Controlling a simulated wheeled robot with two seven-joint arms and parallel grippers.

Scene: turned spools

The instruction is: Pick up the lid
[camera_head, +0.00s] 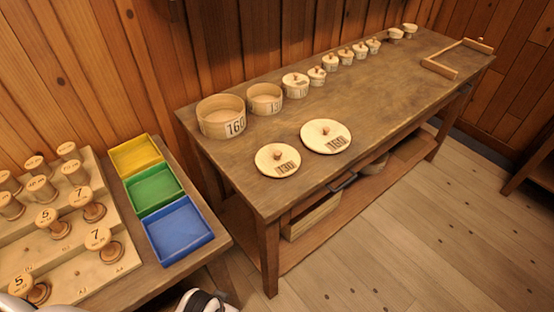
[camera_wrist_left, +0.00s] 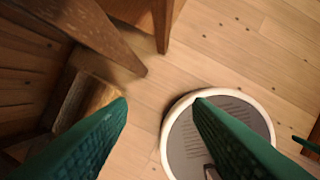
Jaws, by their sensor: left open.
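Two round wooden lids with small knobs lie flat near the front edge of the long table: one marked 130 (camera_head: 270,156) and a larger one marked 160 (camera_head: 313,132). Behind them stand two open round boxes, one marked 160 (camera_head: 213,126) and a smaller one (camera_head: 261,105) whose number is partly unreadable. My left gripper (camera_wrist_left: 161,101) shows in the left wrist view as two green fingers, spread apart and empty, above the floor. No lid shows in that view. I cannot make out my right gripper.
Several smaller lidded boxes (camera_head: 316,79) run along the back of the long table (camera_head: 400,80). A wooden frame (camera_head: 440,68) lies at its far right. A side table at left holds yellow (camera_head: 117,170), green (camera_head: 134,205) and blue (camera_head: 151,236) trays beside a spool rack (camera_head: 122,257).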

